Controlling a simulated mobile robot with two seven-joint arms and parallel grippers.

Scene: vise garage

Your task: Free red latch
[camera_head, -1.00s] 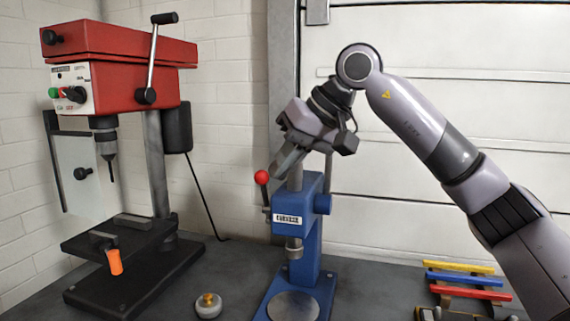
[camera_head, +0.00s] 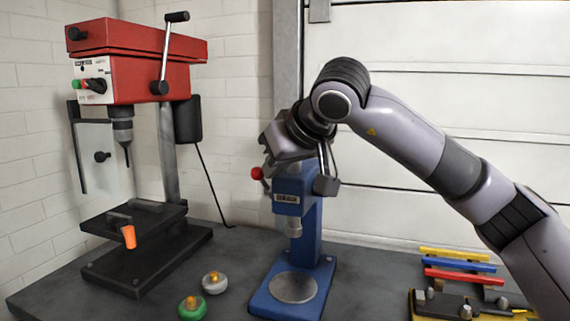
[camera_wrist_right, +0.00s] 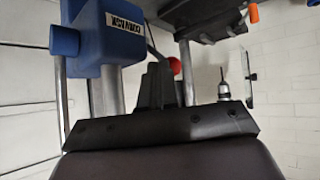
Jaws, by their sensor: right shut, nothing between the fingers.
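The red ball (camera_head: 257,173) sits at the left side of the blue press (camera_head: 288,203), by its upper head. It also shows in the right wrist view (camera_wrist_right: 174,65), just beyond the finger tips. My right gripper (camera_head: 271,163) is above and beside the press head, very near the red ball. Its dark fingers (camera_wrist_right: 158,85) are together with nothing between them. I cannot tell whether they touch the ball or its lever. The lever behind the ball is mostly hidden by the gripper. My left gripper is not in view.
A red drill press (camera_head: 140,55) with an orange-handled lever (camera_head: 128,237) stands at left. Green (camera_head: 192,308) and white (camera_head: 215,283) round pieces with brass knobs lie on the bench. Coloured bars (camera_head: 460,266) and a dark tool holder (camera_head: 450,304) lie at right.

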